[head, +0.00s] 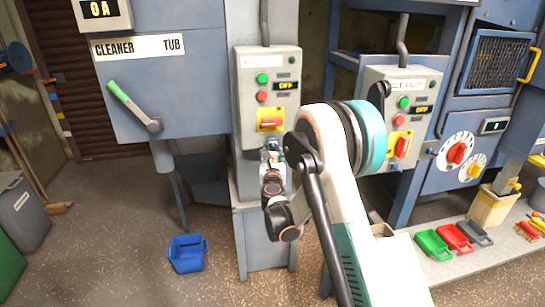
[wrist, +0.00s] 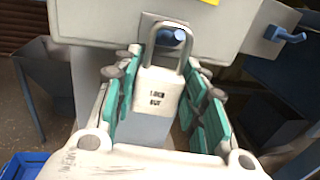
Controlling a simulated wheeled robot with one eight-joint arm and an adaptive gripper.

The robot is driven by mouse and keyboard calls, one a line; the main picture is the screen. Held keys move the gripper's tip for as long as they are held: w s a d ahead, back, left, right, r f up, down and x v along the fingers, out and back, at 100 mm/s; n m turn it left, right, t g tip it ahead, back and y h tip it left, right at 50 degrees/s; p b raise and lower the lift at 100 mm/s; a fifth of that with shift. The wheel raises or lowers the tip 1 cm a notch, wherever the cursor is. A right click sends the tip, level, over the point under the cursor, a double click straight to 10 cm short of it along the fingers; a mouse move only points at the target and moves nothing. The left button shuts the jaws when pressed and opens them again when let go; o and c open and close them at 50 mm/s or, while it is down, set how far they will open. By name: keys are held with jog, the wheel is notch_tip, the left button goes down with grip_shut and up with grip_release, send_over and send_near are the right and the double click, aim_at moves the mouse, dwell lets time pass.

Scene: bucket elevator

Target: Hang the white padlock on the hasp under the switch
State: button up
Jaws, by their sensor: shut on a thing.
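The white padlock (wrist: 157,92), marked "LOCK OUT", is upright between the teal pads of my gripper (wrist: 162,100) in the wrist view. My gripper is shut on its body, and the shackle points up. The blue hasp (wrist: 172,37) shows inside the shackle's opening, near its top; I cannot tell whether it passes through or lies behind. In the head view my gripper (head: 270,150) is just below the red switch (head: 270,122) on its yellow plate, on the left grey control box (head: 266,62). The padlock and hasp are too small and hidden to make out there.
A second control box (head: 402,85) with a similar switch (head: 402,145) stands to the right. Another blue peg (wrist: 290,36) juts out at right in the wrist view. A blue bucket (head: 187,254) is on the floor. Green and red trays (head: 433,244) lie on the bench at right.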

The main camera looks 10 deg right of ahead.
dwell(0.3)
jog(key=o, duration=1.2)
jog(key=shift+c, duration=0.2)
jog(key=shift+s, duration=0.15)
jog(key=d+v, duration=0.2)
jog(key=v, duration=0.7)
jog(key=shift+s+f, duration=0.3)
jog(key=shift+s, duration=0.15)
jog(key=s+a+r+n+y, duration=0.2)
jog(key=r+n, duration=0.3)
jog(key=r, duration=0.1)
jog(key=s+a+r+n+y, duration=0.1)
jog(key=a+r+n+y, duration=0.15)
jog(key=r+n, duration=0.35)
jog(key=s+a+r+n+g+y, duration=0.25)
jog(key=s+a+r+n, duration=0.2)
jog(key=s+n, duration=0.55)
jog(key=s+d+f+n+g+h, duration=0.1)
jog(key=s+d+f+n+g, duration=0.1)
jog(key=s+n, duration=0.3)
jog(key=s+d+f+n+g+h, duration=0.1)
jog(key=s+d+f+n+g, duration=0.2)
jog(key=s, duration=1)
jog(key=s+d+f+n+g+h, duration=0.1)
jog(key=s+d+f+n+g, duration=0.1)
jog(key=s+n, duration=0.7)
jog(key=shift+s+d+f+g, duration=0.35)
jog(key=shift+s+d+g, duration=0.25)
jog(key=shift+d, duration=0.45)
